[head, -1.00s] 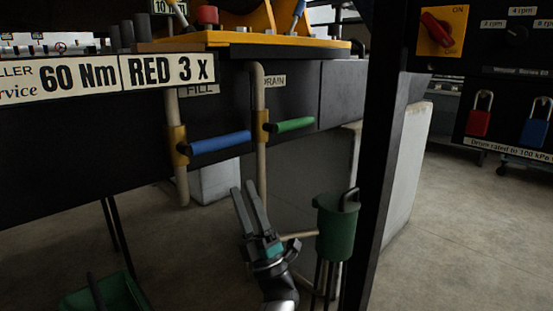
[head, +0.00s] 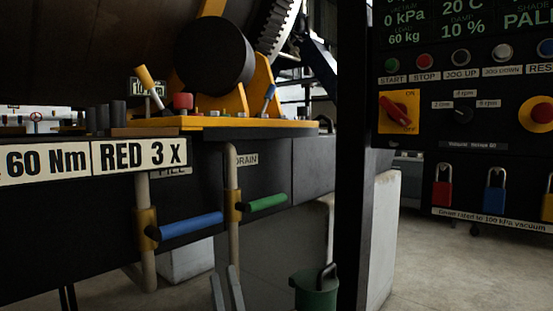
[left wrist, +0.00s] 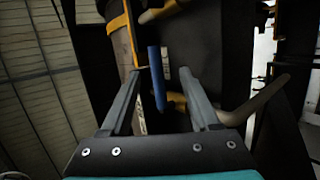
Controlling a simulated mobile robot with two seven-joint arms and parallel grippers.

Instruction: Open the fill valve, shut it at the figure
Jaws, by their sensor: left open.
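The fill valve has a blue handle (head: 190,226) sticking out to the right from a brass body (head: 147,229) on a pale vertical pipe, under a partly covered FILL label (head: 171,170). Beside it is the drain valve with a green handle (head: 267,202). My left gripper (head: 226,274) is open and empty at the bottom of the head view, below the blue handle. In the left wrist view the blue handle (left wrist: 157,78) shows beyond and between the open fingers (left wrist: 160,75), apart from them. My right gripper is not in view.
A display (head: 407,24) at upper right reads 60 kg and 0 kPa. Below are buttons, a red switch (head: 398,111) and padlocks (head: 494,200). A dark post (head: 355,190) stands right of the valves. A green bucket (head: 316,290) stands below them.

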